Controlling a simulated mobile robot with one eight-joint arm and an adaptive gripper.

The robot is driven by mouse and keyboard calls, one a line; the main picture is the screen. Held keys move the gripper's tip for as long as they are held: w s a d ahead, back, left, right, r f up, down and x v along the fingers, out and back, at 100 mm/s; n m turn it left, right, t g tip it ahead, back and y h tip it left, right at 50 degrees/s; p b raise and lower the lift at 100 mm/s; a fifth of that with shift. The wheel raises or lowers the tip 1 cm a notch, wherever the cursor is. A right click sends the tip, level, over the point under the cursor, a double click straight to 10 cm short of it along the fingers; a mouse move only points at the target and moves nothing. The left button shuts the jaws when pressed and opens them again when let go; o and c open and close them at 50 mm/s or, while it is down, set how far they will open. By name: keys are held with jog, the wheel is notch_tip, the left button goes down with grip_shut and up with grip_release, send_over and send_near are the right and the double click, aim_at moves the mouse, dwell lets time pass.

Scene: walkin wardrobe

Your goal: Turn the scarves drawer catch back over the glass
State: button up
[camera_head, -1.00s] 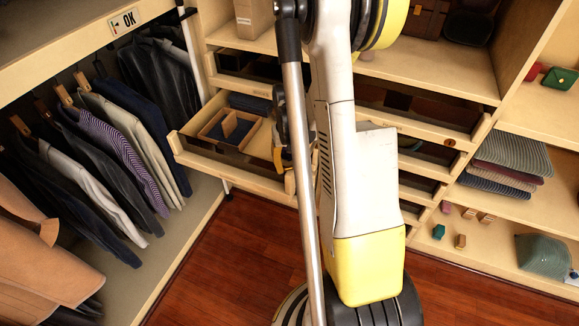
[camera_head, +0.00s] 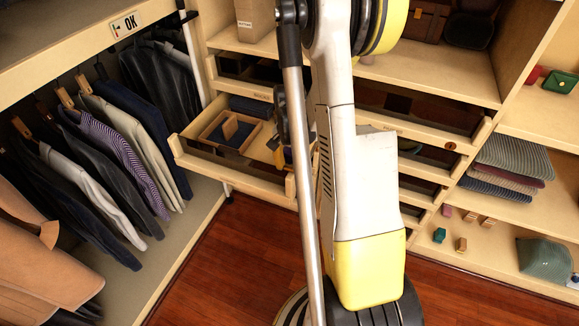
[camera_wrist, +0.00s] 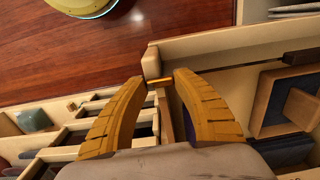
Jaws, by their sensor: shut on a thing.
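The open drawer (camera_head: 235,178) juts out at the left of the drawer stack, with a pale wooden front; its wall also shows in the wrist view (camera_wrist: 215,42). A small orange-brass catch (camera_wrist: 160,82) sits at the end of the drawer front in the wrist view. My gripper (camera_wrist: 161,77) has its two yellow ribbed fingertips closed in on either side of this catch. In the head view my gripper (camera_head: 287,155) is mostly hidden behind my own arm, at the drawer's right end. I cannot make out how the catch lies against the glass.
A wooden divider box (camera_head: 230,131) sits inside the open drawer. Other drawers (camera_head: 415,115) lie to the right, behind my arm. Clothes (camera_head: 125,150) hang at the left. Folded knitwear (camera_head: 510,160) lies on the right shelf. The red-brown floor (camera_head: 225,260) in front is clear.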

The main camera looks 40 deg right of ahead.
aim_at(289, 168)
dwell(0.5)
jog(key=o, duration=1.2)
jog(key=shift+d, duration=0.1)
notch_tip(289, 168, up, 12)
